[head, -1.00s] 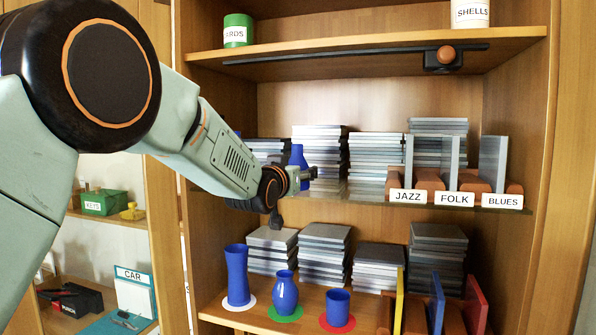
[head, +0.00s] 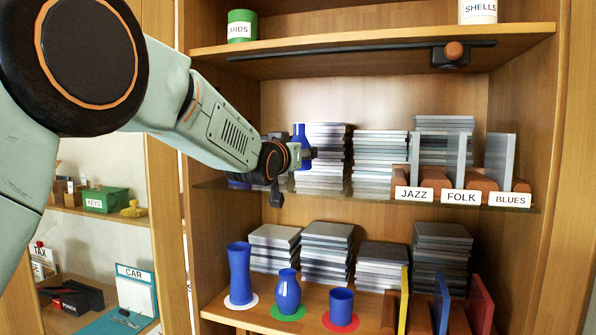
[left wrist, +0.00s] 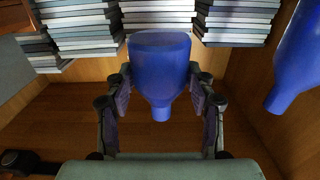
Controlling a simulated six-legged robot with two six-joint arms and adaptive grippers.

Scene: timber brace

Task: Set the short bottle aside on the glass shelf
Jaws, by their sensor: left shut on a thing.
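My left gripper (head: 306,154) is shut on a blue bottle (head: 299,134) with a narrow neck, in front of the disc stacks at glass-shelf height. In the left wrist view the bottle (left wrist: 160,70) sits between both fingers (left wrist: 160,105), its neck pointing down the picture. The glass shelf (head: 365,202) spans the cabinet; the gripper hides part of the space between bottle and shelf. Another blue bottle (left wrist: 298,65) shows at the right of the left wrist view. In the head view a blue piece (head: 238,184) shows below my arm, mostly hidden. My right gripper is out of view.
Stacks of discs (head: 380,160) fill the back of the glass shelf, with JAZZ (head: 414,194), FOLK and BLUES holders at the right. Blue vases (head: 240,275) stand on coloured discs below. A dark rail (head: 380,51) with a knob runs under the upper shelf.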

